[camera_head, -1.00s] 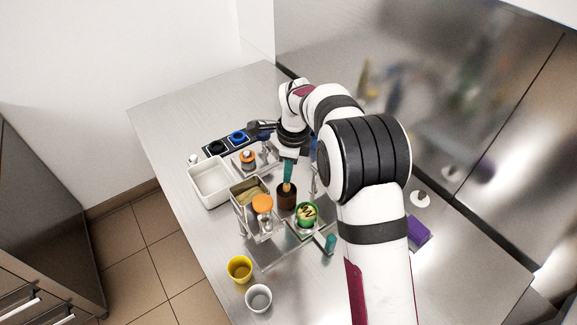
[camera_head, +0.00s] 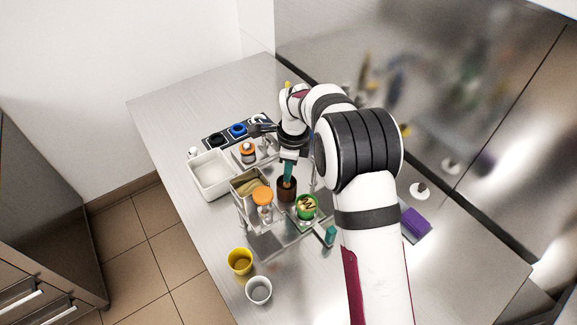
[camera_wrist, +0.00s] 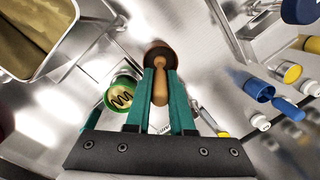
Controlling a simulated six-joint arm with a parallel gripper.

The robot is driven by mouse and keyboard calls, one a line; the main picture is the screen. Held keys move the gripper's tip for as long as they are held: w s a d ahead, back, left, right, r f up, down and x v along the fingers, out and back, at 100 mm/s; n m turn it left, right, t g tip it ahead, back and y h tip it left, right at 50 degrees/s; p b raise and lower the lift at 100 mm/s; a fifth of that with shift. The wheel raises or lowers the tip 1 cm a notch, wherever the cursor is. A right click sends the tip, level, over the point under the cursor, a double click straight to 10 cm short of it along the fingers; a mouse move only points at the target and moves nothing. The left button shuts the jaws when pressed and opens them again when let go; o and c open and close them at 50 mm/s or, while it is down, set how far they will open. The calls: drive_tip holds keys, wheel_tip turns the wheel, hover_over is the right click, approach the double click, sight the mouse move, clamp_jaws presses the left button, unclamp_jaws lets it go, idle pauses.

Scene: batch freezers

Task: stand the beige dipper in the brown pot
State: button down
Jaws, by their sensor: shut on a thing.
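The brown pot (camera_head: 287,195) stands upright on the metal table below my gripper; it also shows in the wrist view (camera_wrist: 154,47). My gripper (camera_head: 287,181) has teal fingers and points down over the pot. In the wrist view my gripper (camera_wrist: 162,78) is shut on the beige dipper (camera_wrist: 160,88), with its shaft between the fingers. The dipper's far end overlaps the pot's opening and looks to be inside it. How deep it reaches, and whether it touches the bottom, I cannot tell.
A green cup (camera_head: 307,207) with a patterned top stands close right of the pot. An orange-topped shaker (camera_head: 262,198) and a metal bin (camera_head: 240,181) are to the left. A white tub (camera_head: 208,178) is farther left.

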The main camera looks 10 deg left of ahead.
drive_tip(key=shift+f, duration=0.55)
drive_tip(key=shift+c, duration=1.1)
unclamp_jaws()
drive_tip(key=shift+r, duration=0.1)
drive_tip(key=shift+r, duration=3.45)
